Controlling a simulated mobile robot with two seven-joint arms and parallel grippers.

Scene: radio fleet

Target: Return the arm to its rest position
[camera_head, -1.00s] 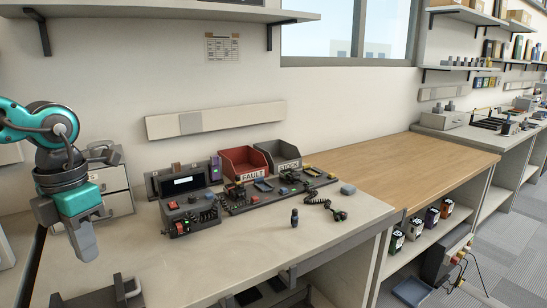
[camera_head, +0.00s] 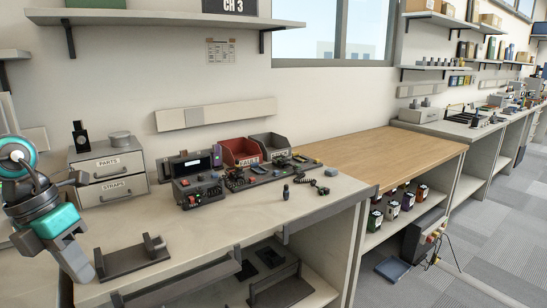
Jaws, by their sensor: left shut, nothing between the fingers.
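My left gripper (camera_head: 76,262) is at the left edge of the head view, fingers pointing down. It is shut with nothing in it. It hangs in front of the bench, left of a dark bracket-like cradle (camera_head: 132,262) on the worktop. The teal and dark arm comes in from the left edge. My right gripper is not in view.
The pale bench (camera_head: 150,225) carries a drawer unit (camera_head: 108,172), a radio test set (camera_head: 198,190), a red bin (camera_head: 240,151) and a grey bin (camera_head: 272,146). A small dark radio (camera_head: 286,193) stands near the front. A wooden worktop (camera_head: 390,152) to the right is clear.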

